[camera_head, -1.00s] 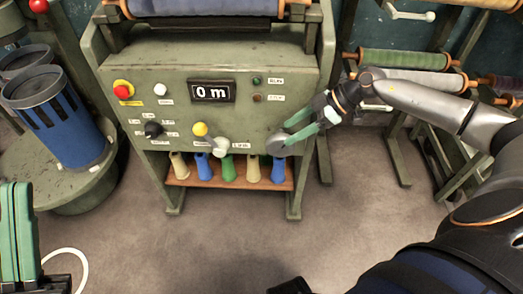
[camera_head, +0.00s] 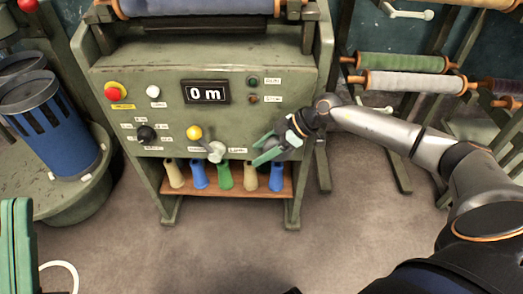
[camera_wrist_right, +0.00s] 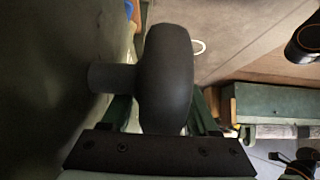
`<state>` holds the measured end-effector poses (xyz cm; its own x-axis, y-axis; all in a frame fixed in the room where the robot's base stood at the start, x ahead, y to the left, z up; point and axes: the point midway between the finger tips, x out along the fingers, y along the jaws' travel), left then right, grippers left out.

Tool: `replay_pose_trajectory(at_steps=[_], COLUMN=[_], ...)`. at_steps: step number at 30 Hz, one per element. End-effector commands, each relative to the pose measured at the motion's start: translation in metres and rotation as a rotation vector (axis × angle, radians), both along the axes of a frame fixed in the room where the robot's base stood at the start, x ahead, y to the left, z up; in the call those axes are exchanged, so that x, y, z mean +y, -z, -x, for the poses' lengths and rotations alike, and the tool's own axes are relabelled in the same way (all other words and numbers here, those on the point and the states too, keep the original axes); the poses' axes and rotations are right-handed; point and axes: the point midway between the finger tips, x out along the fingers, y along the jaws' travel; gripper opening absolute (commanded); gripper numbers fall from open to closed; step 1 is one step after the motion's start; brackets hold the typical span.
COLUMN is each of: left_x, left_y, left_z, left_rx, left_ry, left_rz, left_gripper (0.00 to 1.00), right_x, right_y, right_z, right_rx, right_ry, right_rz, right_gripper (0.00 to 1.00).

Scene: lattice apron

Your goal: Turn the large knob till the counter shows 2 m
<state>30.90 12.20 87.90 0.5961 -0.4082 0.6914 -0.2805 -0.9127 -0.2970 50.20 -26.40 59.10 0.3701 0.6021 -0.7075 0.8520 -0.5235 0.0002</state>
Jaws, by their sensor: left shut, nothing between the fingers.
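The counter (camera_head: 206,92) on the green machine panel reads 0 m. My right gripper (camera_head: 262,149) is at the panel's lower right, with its green fingers spread apart. In the right wrist view, a large dark round knob (camera_wrist_right: 165,75) on a grey shaft stands out from the panel. The right gripper's fingers (camera_wrist_right: 163,120) show on either side of it, partly hidden behind it; contact cannot be made out. In the head view the arm and fingers mostly hide this knob. My left gripper (camera_head: 17,245) is shut and empty at the lower left edge.
Several thread cones (camera_head: 224,176) stand on the shelf below. A blue bin (camera_head: 54,130) stands left.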

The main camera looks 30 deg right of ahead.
Motion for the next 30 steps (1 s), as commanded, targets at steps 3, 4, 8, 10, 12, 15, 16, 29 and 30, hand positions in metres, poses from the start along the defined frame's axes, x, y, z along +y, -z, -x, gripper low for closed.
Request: replay_pose_trajectory(at_steps=[3,4,8,10,12,15,16,29,30], left_x=[-0.0004,-0.0005,-0.0008,-0.0009,-0.0009,-0.0009,-0.0009,-0.0008,-0.0008], left_y=[0.0001,0.0001,0.0002,0.0003,0.0003,0.0003,0.0003,-0.0008,-0.0012], left_z=[0.0002,0.0002,0.0005,0.0006,0.0006,0.0007,0.0007,0.0007,0.0006], left_rx=[-0.001,-0.001,-0.002,-0.002,-0.002,-0.003,-0.003,-0.004,-0.004], left_ry=[0.002,0.002,0.003,0.003,0.003,0.004,0.004,0.003,0.002], left_rz=[-0.003,-0.003,-0.005,-0.007,-0.008,-0.007,-0.007,-0.007,-0.006], left_gripper=[0.00,0.00,0.00,0.00,0.00,0.00,0.00,0.00,0.00], right_x=[-0.0002,-0.0002,-0.0002,-0.0003,-0.0003,-0.0002,-0.0003,-0.0002,-0.0002], right_y=[-0.0001,-0.0001,0.0000,0.0000,0.0000,0.0001,0.0001,-0.0006,-0.0008], right_z=[0.0001,0.0001,0.0002,0.0003,0.0003,0.0003,0.0003,0.0008,0.0010], right_rx=[0.000,0.000,0.000,0.000,0.000,0.000,0.000,-0.010,-0.016], right_ry=[0.000,0.000,0.000,0.000,0.000,0.000,0.000,0.000,-0.001], right_rz=[0.000,0.000,0.000,0.000,0.000,0.000,0.000,-0.021,-0.030], right_gripper=[0.46,0.42,0.28,0.20,0.12,0.01,0.00,0.00,0.00])
